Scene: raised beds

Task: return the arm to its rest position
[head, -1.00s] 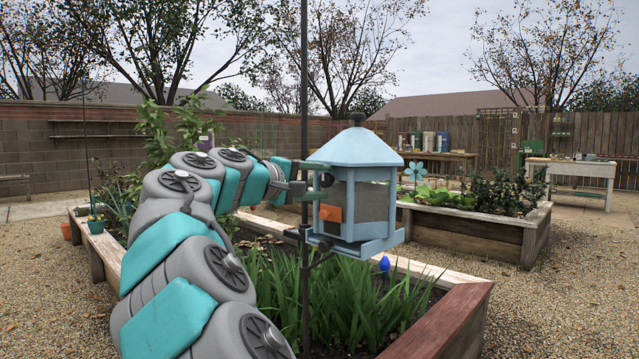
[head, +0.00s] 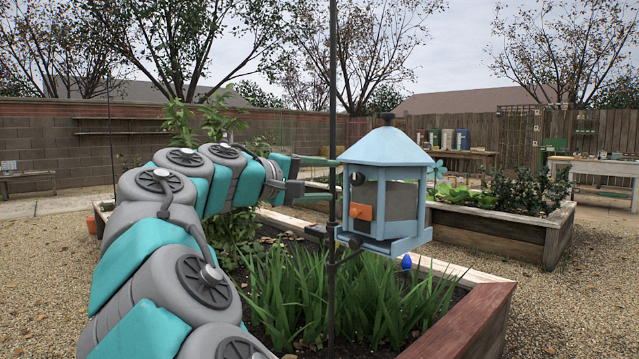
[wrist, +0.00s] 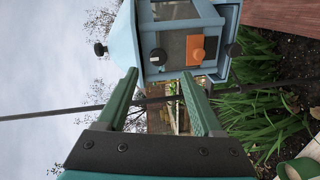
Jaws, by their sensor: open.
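My arm reaches from the lower left of the head view, bent over the near raised bed. My gripper (head: 326,179) is at its end, just left of the light blue bird feeder (head: 384,190), near the dark pole (head: 332,260). In the wrist view my gripper (wrist: 158,92) shows two green fingers spread apart with nothing between them. The feeder (wrist: 128,50) lies beyond the fingertips, with its orange tab (wrist: 201,48) and a black knob (wrist: 157,57) facing me. The fingers look clear of the knob, though the exact gap is hard to tell.
The pole crosses close to my gripper. Green plants (head: 330,290) fill the near bed, with its reddish wooden edge (head: 465,320) at the right. A second raised bed (head: 490,236) stands behind. Gravel (head: 45,270) at the left is open.

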